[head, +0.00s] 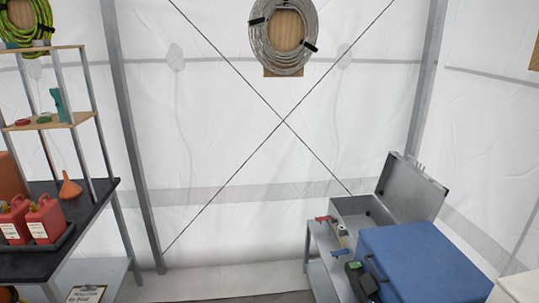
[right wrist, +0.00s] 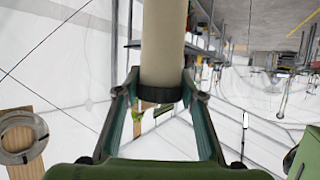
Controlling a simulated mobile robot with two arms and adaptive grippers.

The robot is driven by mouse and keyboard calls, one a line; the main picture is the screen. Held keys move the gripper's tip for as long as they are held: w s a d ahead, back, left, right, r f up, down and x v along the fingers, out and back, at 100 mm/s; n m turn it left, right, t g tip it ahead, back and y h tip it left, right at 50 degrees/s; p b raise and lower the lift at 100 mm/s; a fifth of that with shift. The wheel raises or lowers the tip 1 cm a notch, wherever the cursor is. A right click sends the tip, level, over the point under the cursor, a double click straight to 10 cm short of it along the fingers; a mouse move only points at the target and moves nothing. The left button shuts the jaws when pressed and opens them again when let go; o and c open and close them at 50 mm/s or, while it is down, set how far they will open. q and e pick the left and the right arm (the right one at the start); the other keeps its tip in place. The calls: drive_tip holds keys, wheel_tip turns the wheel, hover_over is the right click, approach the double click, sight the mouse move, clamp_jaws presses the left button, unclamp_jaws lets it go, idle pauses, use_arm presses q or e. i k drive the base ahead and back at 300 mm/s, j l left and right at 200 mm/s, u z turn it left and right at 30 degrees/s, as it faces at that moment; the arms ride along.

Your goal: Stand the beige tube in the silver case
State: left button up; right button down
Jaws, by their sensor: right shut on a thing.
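The beige tube (right wrist: 163,45) is in the right wrist view, running up out of the top of the picture, with a dark band at its near end. My right gripper (right wrist: 160,92) is shut on it, a finger on each side of the tube near this band. The tube's far end is out of view. In the head view the silver case (head: 345,207) stands open on a bench at the right, its lid raised toward the right. The visible part of its inside looks empty. Neither gripper is plainly seen in the head view.
A large blue case (head: 425,262) stands in front of the silver case. Small red and blue clamp-like items (head: 340,252) lie at the bench's left edge. At the left, a dark table (head: 85,210) bears red canisters (head: 45,218) and an orange funnel (head: 70,187).

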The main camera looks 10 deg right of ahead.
sight(355, 225)
drive_tip(key=i, duration=1.5)
drive_tip(key=i+j+z, duration=0.1)
drive_tip(key=i+z, duration=0.35)
drive_tip(key=i+j+z, duration=0.45)
drive_tip(key=i, duration=0.2)
drive_tip(key=i+j+z, duration=0.95)
drive_tip(key=k+j, duration=0.1)
